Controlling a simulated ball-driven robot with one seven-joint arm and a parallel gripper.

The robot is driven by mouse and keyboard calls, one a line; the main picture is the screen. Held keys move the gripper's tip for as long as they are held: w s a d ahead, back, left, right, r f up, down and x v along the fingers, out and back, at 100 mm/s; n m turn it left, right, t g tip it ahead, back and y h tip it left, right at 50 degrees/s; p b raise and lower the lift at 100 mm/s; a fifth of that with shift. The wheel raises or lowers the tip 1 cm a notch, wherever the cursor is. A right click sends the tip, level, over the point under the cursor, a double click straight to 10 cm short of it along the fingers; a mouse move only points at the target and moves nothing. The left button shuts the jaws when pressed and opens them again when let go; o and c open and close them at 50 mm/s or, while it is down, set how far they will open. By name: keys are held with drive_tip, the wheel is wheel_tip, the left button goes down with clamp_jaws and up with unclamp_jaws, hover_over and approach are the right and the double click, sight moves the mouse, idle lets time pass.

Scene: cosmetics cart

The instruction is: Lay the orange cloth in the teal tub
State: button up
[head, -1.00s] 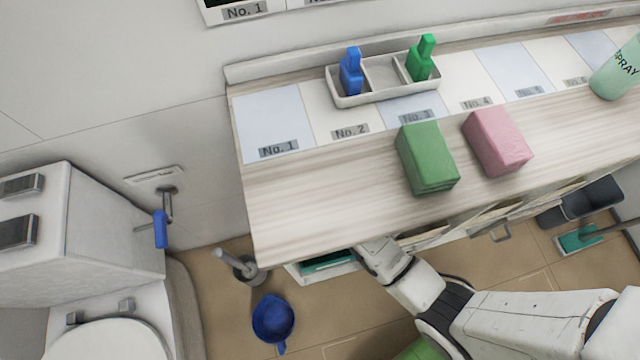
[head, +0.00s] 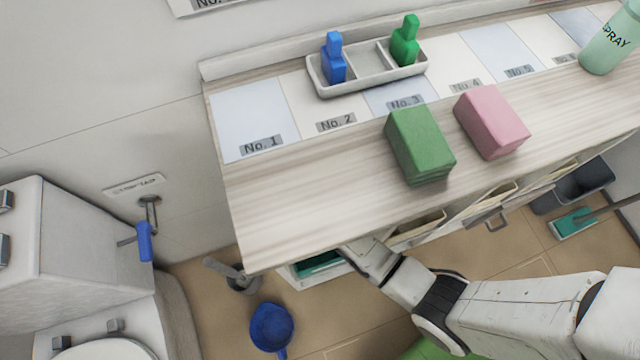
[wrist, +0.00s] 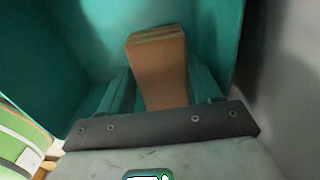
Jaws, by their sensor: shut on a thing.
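The orange cloth (wrist: 158,70), a folded block, is between the fingers of my gripper (wrist: 162,88) in the wrist view. The gripper is shut on it. The teal tub (wrist: 75,50) surrounds the cloth and fingers in the wrist view, with its walls on both sides and beyond. Whether the cloth touches the tub's floor, I cannot tell. In the head view a bit of the teal tub (head: 318,264) shows in the cart's lower part, under the counter edge. There the counter hides my gripper and the cloth.
A green block (head: 418,145) and a pink block (head: 490,120) lie on the counter (head: 300,205). A white caddy (head: 365,82) holds blue and green bottles. A spray bottle (head: 608,45) stands far right. A blue dipper (head: 271,327) is on the floor, left of my arm.

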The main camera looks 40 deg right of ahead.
drive_tip(key=shift+f, duration=0.6)
drive_tip(key=o, duration=0.7)
drive_tip(key=shift+c, duration=0.2)
drive_tip(key=shift+r, duration=0.1)
wheel_tip(320, 180, up, 13)
drive_tip(key=p, duration=0.3)
